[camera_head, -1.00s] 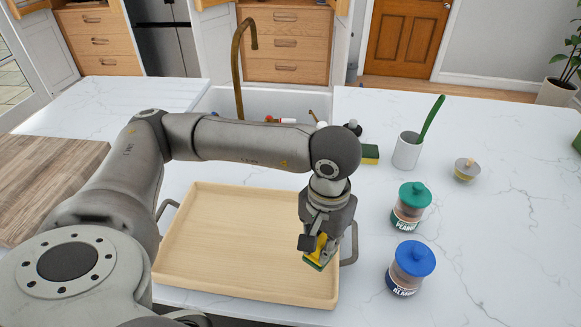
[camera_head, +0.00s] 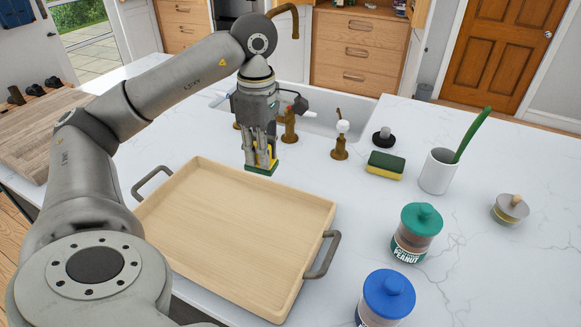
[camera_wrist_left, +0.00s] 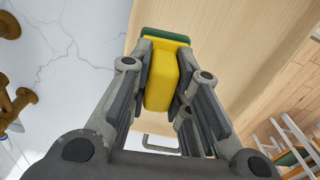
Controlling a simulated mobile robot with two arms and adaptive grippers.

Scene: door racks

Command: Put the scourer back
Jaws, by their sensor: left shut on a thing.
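My left gripper (camera_head: 261,150) is shut on a yellow and green scourer (camera_head: 262,170). The gripper points down, with the scourer at the back edge of the wooden tray (camera_head: 230,225) near the sink; I cannot tell whether the scourer touches the counter. In the left wrist view, the yellow body of the scourer (camera_wrist_left: 160,82) sits between the fingers, its green side at the far end. A second, similar scourer (camera_head: 386,165) lies on the counter to the right. My right gripper is not in view.
The tray is empty. A white cup (camera_head: 438,172) with a green-handled tool, a green-lidded jar (camera_head: 416,232) and a blue-lidded jar (camera_head: 386,297) stand on the right. Counter between tray and second scourer is clear.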

